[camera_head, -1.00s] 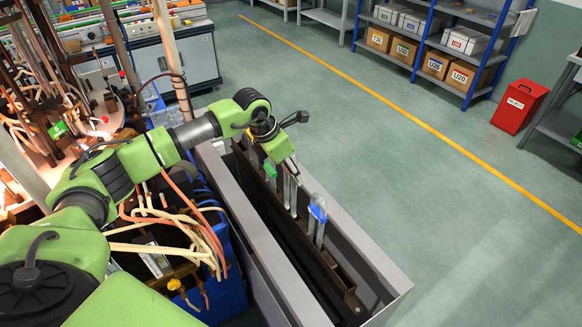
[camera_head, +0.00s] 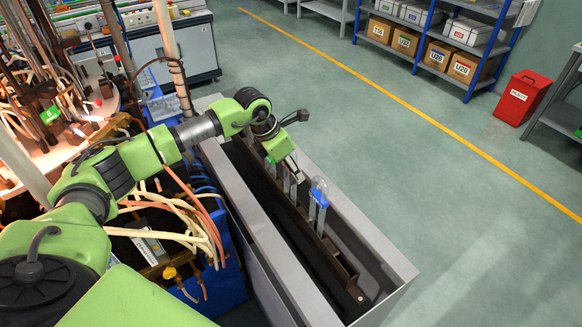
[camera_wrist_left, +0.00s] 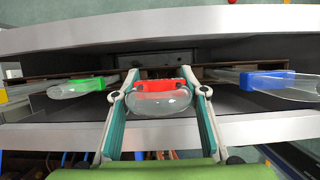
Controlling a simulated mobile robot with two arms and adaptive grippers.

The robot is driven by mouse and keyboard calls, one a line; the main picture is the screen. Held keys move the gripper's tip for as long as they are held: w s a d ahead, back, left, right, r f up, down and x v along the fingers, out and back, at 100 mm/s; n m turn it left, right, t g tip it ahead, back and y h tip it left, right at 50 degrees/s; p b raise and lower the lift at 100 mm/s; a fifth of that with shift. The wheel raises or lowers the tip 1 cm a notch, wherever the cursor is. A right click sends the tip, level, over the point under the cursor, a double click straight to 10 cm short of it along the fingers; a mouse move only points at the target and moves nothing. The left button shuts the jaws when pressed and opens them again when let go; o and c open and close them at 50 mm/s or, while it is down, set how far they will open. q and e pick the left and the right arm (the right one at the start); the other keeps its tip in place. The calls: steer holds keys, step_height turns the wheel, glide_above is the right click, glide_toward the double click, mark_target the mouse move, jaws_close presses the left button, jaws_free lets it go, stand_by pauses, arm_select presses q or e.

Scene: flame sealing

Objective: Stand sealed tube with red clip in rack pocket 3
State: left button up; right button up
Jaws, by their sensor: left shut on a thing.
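My left gripper (camera_wrist_left: 160,92) is shut on the sealed glass tube with the red clip (camera_wrist_left: 160,103), whose rounded end points toward the wrist camera. The red clip (camera_wrist_left: 160,85) sits between the two teal finger pads. The tube is over the rack (camera_head: 340,265), between a tube with a green clip (camera_wrist_left: 72,88) and a tube with a blue clip (camera_wrist_left: 283,87). The blue-clip tube stands upright in the rack in the head view (camera_head: 317,207). The held tube's lower end is hidden, so I cannot tell whether it is in a pocket.
The rack lies inside a long grey trough (camera_head: 390,279) with raised walls. A yellow clip (camera_wrist_left: 3,96) shows at the left edge of the wrist view. Hoses (camera_head: 190,222) and machinery lie left of the trough. Open floor (camera_head: 455,225) lies to its right.

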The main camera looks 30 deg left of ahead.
arm_select(q)
steer(key=o, duration=1.2)
steer(key=shift+o, duration=0.2)
steer(key=v, duration=1.2)
